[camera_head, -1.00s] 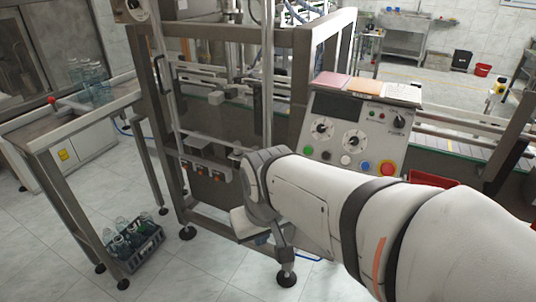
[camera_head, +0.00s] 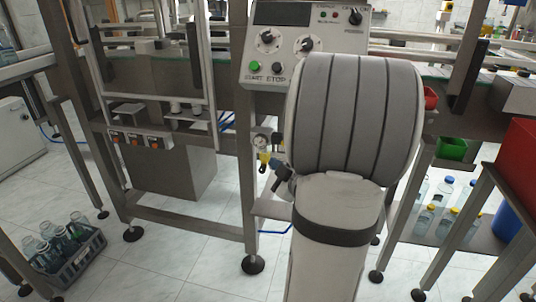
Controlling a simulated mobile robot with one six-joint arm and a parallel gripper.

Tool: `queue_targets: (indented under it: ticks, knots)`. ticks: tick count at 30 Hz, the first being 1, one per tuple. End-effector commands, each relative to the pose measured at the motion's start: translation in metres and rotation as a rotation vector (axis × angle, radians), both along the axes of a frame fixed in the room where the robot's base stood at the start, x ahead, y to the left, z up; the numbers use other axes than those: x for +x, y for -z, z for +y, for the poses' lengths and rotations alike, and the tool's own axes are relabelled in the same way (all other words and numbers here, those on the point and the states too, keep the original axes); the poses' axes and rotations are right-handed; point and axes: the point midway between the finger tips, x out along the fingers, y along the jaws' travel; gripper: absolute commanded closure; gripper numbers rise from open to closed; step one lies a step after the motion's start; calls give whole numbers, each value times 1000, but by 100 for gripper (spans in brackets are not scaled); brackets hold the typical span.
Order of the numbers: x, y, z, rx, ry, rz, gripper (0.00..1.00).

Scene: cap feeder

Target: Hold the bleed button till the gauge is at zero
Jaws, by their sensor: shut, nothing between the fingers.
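A small round gauge (camera_head: 259,140) with a pale face sits on the machine's frame post, just left of my arm. Its needle is too small to read. A yellow part (camera_head: 264,157) is just below the gauge; I cannot tell whether it is the bleed button. A dark fitting with a bluish part (camera_head: 283,181) shows beside my arm, and I cannot tell what it is. My arm fills the centre right and hides what is behind it. My gripper cannot be made out in this view.
The control panel (camera_head: 285,76) with knobs and a green button stands above, partly covered by my arm. A bottle crate (camera_head: 77,262) is on the floor at left. A red bin (camera_head: 519,165) and a shelf of bottles (camera_head: 484,236) are at right. Floor in front is clear.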

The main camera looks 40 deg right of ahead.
Motion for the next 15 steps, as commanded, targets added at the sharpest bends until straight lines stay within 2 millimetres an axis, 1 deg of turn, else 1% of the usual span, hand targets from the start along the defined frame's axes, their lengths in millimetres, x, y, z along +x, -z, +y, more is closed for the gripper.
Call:
queue_targets:
  ticks: [1, 2, 15]
  knots:
    - [-3, 10, -3, -5, -12, -20, 100]
    - [-4, 11, -3, -9, -20, -29, 100]
    - [-6, 8, -3, -18, -39, -52, 100]
